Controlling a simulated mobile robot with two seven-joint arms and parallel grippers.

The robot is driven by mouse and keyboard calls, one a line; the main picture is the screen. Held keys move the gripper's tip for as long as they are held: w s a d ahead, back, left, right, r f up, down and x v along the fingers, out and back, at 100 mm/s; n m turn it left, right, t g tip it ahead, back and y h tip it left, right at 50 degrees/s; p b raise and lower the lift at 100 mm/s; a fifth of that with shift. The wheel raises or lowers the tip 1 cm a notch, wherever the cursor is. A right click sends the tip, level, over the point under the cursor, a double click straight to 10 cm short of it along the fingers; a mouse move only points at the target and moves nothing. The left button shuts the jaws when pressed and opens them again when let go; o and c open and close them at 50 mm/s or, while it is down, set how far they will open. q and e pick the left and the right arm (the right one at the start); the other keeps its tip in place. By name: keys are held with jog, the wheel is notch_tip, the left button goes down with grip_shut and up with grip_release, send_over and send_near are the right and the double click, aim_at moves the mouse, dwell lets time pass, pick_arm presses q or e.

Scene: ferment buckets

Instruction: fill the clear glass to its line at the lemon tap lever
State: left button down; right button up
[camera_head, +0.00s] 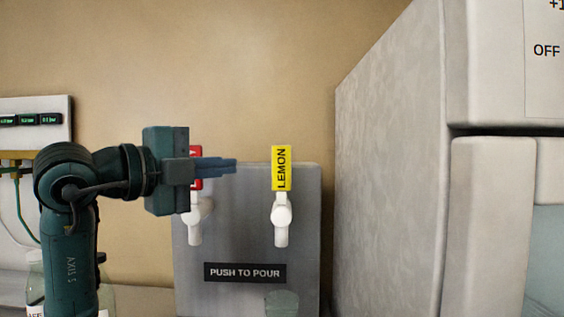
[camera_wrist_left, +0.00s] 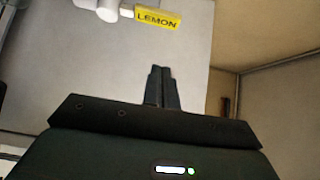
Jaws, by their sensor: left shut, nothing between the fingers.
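The lemon tap lever (camera_head: 282,168) is a yellow upright handle marked LEMON above a white tap (camera_head: 282,222) on the grey dispenser panel (camera_head: 240,240). The lever also shows in the left wrist view (camera_wrist_left: 158,19), near the top. The clear glass (camera_head: 282,304) stands under the lemon spout at the bottom edge of the head view; its lower part is cut off and its line cannot be made out. My left gripper (camera_head: 236,165) is shut and empty, its fingertips left of the yellow lever and apart from it. My right gripper is not in view.
A red tap lever (camera_head: 196,182) with a white spout (camera_head: 195,226) is partly hidden behind my left gripper. A sign (camera_head: 245,272) reads PUSH TO POUR. A large grey cabinet (camera_head: 390,160) stands at the right. A clear container (camera_head: 36,285) stands at lower left, partly behind my arm.

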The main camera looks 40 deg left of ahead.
aim_at(287, 160)
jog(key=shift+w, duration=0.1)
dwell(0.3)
